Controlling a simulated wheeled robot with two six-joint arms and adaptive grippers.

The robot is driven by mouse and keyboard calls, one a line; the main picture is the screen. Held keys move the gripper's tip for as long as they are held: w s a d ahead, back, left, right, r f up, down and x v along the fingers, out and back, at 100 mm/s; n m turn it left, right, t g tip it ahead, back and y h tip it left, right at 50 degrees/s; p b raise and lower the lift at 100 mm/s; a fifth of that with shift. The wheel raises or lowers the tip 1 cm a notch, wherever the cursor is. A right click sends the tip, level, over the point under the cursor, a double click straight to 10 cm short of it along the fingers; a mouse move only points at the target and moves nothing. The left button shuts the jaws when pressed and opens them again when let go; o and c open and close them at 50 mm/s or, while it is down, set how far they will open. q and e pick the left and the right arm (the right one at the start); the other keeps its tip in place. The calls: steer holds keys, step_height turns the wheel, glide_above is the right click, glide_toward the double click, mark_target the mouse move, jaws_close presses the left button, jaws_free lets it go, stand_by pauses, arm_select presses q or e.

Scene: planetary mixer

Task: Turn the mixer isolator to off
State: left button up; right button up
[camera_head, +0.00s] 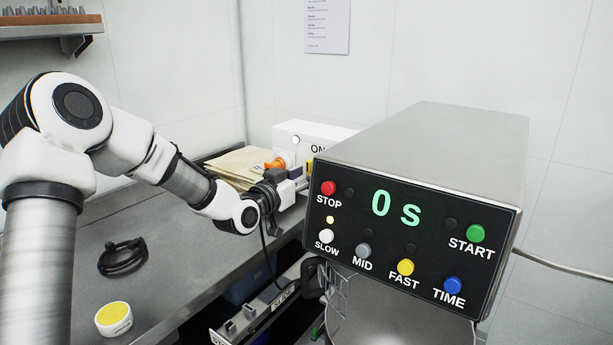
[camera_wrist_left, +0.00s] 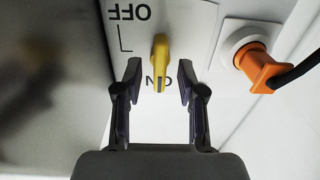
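The mixer isolator is a white box (camera_head: 300,132) on the wall side of the bench, partly hidden by my left gripper and the mixer head. In the left wrist view its yellow switch handle (camera_wrist_left: 159,62) stands in line with the ON mark, which appears upside down. The OFF mark (camera_wrist_left: 129,12) is off to the upper left there. My left gripper (camera_wrist_left: 158,82) is open, with one finger on each side of the yellow handle and a gap on both sides. It also shows in the head view (camera_head: 290,187). My right gripper is not in view.
The mixer head (camera_head: 440,140) with its button panel stands close to the right of my left gripper. An orange plug (camera_wrist_left: 257,68) with a black cable is beside the switch. Brown folders (camera_head: 235,165), a coiled black cable (camera_head: 122,257) and a yellow-topped round item (camera_head: 114,317) lie on the bench.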

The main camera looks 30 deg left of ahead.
arm_select(q)
steer(key=shift+w+f, duration=0.1)
jaws_close()
steer(key=m+b, duration=0.1)
steer(key=m, duration=0.3)
steer(key=shift+m, duration=0.4)
steer(key=shift+b, duration=0.3)
